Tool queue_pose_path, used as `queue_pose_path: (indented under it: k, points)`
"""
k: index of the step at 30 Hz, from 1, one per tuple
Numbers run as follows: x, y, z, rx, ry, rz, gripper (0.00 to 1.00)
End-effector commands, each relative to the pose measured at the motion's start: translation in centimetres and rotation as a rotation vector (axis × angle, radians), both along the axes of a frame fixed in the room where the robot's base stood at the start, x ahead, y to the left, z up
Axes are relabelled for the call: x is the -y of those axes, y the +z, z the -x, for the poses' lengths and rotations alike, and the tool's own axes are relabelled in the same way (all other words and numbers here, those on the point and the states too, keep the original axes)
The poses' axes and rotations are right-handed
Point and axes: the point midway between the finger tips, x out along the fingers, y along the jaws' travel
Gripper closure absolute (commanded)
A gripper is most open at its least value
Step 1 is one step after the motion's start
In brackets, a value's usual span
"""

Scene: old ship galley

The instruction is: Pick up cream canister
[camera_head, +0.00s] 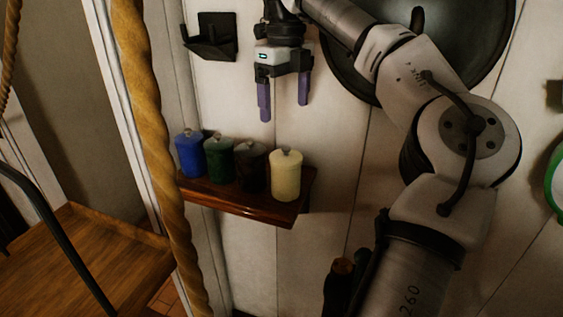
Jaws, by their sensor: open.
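The cream canister (286,177) stands upright at the right end of a wooden wall shelf (240,205). It is pale yellow with a lid and a small knob on top. My gripper (284,112) points down above the shelf, with two purple fingers apart and nothing between them. In the picture its fingertips are above the canisters, apart from the cream one. How far it stands from the wall is hard to tell.
A dark brown canister (252,168), a green canister (219,158) and a blue canister (189,155) stand left of the cream one in a close row. A thick rope (150,130) hangs in front at the left. A dark wall holder (213,38) is above. Dark bottles (340,283) stand below right.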

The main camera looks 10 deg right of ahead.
Motion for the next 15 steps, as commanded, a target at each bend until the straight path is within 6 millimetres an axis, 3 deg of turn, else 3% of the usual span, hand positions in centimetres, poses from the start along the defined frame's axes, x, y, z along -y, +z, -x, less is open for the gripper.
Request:
queue_pose_path:
  k: [9, 15]
  points:
    - [0.1, -5.6, 0.1, -0.003, 0.001, -0.001, 0.11]
    - [0.0, -8.0, 0.0, -0.001, 0.001, -0.001, 0.11]
